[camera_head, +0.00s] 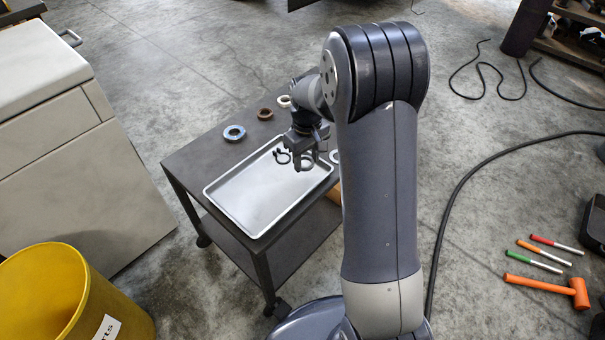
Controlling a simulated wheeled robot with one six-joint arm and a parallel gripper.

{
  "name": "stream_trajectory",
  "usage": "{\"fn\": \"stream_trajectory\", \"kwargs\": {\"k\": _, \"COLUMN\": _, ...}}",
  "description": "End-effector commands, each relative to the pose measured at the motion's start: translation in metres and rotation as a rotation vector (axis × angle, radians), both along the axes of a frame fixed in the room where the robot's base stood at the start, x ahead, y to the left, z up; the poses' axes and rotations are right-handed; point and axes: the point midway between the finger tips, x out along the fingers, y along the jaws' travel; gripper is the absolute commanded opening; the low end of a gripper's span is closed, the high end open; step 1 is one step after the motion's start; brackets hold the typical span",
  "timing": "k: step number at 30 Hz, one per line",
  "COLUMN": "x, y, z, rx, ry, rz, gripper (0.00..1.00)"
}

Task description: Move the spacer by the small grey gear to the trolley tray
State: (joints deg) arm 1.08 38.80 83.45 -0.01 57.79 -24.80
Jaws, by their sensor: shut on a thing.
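The trolley tray (232,213) is a shallow silver-grey tray with a raised rim on the dark trolley top. My gripper (304,163) is over the tray's far right part, pointing down. It is shut on a small ring-like piece, which I take to be the spacer; the fingers hide most of it. I cannot tell whether the piece touches the tray floor. A small dark ring-like shape (282,156) shows just left of the fingers, inside the tray's far end. I cannot make out the small grey gear for sure.
On the trolley top (196,159) beyond the tray lie a blue-grey ring (234,133), a brown ring (265,113) and a cream ring (284,101). A pale ring (334,156) at right is partly behind my arm. A yellow bin (50,300) and cabinet (60,130) stand left.

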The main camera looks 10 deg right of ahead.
Motion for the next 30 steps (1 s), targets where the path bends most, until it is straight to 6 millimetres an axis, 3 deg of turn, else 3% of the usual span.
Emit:
{"fn": "stream_trajectory", "kwargs": {"k": 9, "x": 0.0, "y": 0.0, "z": -0.047, "rx": 0.0, "ry": 0.001, "rz": 0.0, "gripper": 0.2}}
{"fn": "stream_trajectory", "kwargs": {"k": 21, "x": 0.0, "y": 0.0, "z": -0.052, "rx": 0.0, "ry": 0.0, "rz": 0.0, "gripper": 0.2}}
{"fn": "stream_trajectory", "kwargs": {"k": 22, "x": 0.0, "y": 0.0, "z": -0.051, "rx": 0.0, "ry": 0.0, "rz": 0.0, "gripper": 0.47}}
{"fn": "stream_trajectory", "kwargs": {"k": 30, "x": 0.0, "y": 0.0, "z": -0.05, "rx": 0.0, "ry": 0.0, "rz": 0.0, "gripper": 0.66}}
